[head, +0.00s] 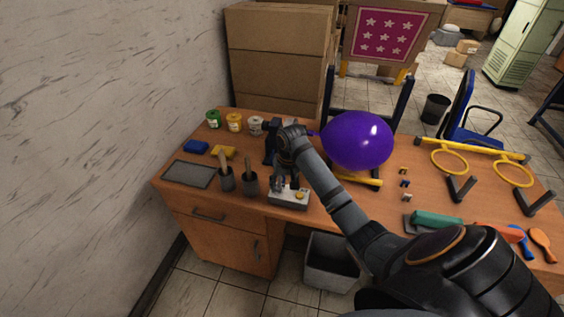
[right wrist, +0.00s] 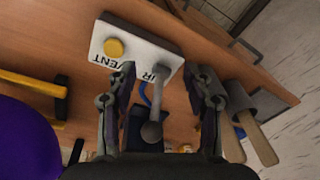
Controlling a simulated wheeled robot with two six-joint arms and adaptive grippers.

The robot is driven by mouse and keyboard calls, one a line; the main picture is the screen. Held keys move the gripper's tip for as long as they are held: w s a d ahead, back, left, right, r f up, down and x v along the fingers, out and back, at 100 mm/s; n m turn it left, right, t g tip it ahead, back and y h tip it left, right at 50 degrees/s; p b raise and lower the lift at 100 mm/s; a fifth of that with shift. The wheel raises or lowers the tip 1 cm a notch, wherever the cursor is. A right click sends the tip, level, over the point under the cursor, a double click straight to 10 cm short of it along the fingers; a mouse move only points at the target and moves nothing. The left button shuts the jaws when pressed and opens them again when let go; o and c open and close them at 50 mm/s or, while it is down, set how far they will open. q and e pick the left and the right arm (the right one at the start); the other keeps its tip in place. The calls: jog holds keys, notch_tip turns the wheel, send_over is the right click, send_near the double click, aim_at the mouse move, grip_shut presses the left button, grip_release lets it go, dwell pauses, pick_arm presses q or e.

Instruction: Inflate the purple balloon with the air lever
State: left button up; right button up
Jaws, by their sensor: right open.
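The purple balloon (head: 357,140) is large and round in the head view, above the middle of the desk, with its neck toward the dark pump stand (head: 271,142). Part of it shows at the left edge of the right wrist view (right wrist: 25,140). The white control box (head: 289,197) has a yellow button (right wrist: 114,47), lettering reading "VENT" and partly hidden "AIR", and a grey air lever (right wrist: 154,105) with a round knob. My right gripper (right wrist: 165,85) is open, its fingers on either side of the lever, apart from it. My left gripper is not in view.
Two dark holders with wooden handles (head: 249,180) stand left of the box. Paint jars (head: 234,122), sponges (head: 223,152) and a grey tray (head: 189,174) are at the desk's left. Yellow ring stands (head: 450,162) and brushes (head: 540,240) are at the right.

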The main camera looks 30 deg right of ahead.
jog(key=w+d+r+m+y, duration=0.1)
jog(key=w+d+r+m, duration=0.15)
jog(key=r, duration=0.35)
jog(key=w+d+r+m+y, duration=0.1)
jog(key=w+d+r, duration=0.2)
jog(key=r, duration=0.2)
jog(key=p+x, duration=0.3)
jog(key=x, duration=0.6)
jog(key=shift+d, duration=0.15)
jog(key=shift+w+f, duration=0.1)
jog(key=shift+f, duration=0.55)
jog(key=shift+c, duration=0.2)
grip_shut()
